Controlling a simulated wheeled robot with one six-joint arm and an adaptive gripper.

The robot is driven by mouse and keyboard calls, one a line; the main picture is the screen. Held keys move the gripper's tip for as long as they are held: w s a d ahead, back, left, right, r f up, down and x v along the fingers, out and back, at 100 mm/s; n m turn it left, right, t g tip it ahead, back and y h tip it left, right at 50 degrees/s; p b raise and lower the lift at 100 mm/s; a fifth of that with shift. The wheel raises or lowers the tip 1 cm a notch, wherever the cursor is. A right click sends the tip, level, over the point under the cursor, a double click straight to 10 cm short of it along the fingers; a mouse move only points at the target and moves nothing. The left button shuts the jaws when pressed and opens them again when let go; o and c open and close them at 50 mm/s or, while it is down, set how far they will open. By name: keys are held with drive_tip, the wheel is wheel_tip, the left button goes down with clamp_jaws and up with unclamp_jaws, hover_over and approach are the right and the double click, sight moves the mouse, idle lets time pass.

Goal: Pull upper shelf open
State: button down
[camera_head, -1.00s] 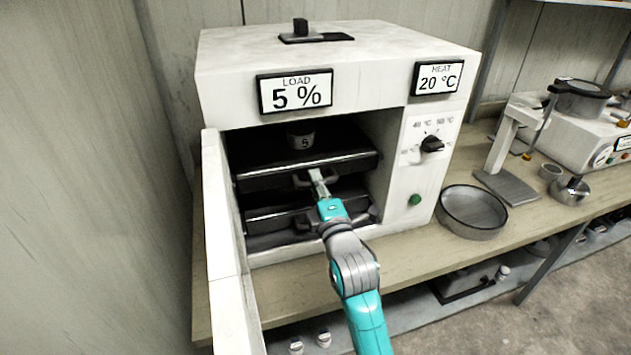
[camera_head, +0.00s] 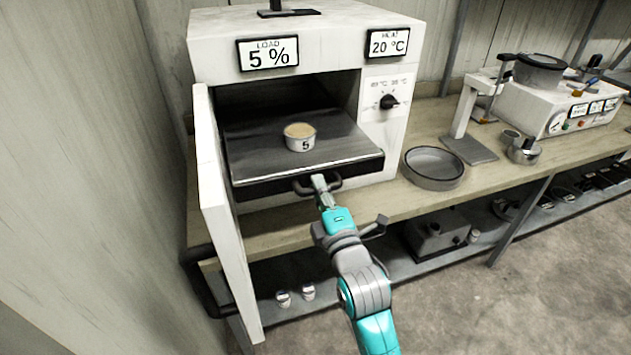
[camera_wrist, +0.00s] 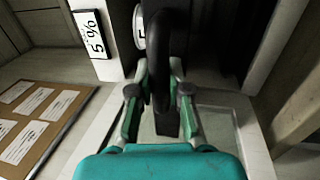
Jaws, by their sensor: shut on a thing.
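The upper shelf (camera_head: 258,148) is a dark flat tray that sticks out of the white oven (camera_head: 219,45). A small white cup marked 5 (camera_head: 300,142), with tan contents, stands on it. The shelf's dark loop handle (camera_head: 303,187) is at the middle of its front edge. My gripper (camera_head: 319,182) is shut on this handle. In the wrist view the handle (camera_wrist: 157,60) passes between the two fingers of my gripper (camera_wrist: 160,95). The lower shelf is hidden beneath the upper one.
The oven door (camera_head: 222,220) stands open on the left. A round metal pan (camera_head: 433,168) sits on the bench right of the oven, near a balance-like device (camera_head: 540,105). Small jars (camera_head: 308,291) stand on the under-shelf. The floor at right is clear.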

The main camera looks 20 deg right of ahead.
drive_tip(key=shift+s, duration=1.15)
drive_tip(key=c, duration=1.1)
unclamp_jaws()
drive_tip(key=s+f, duration=0.2)
drive_tip(key=s, duration=0.9)
drive_tip(key=shift+s+f, duration=0.2)
drive_tip(key=shift+s, duration=0.15)
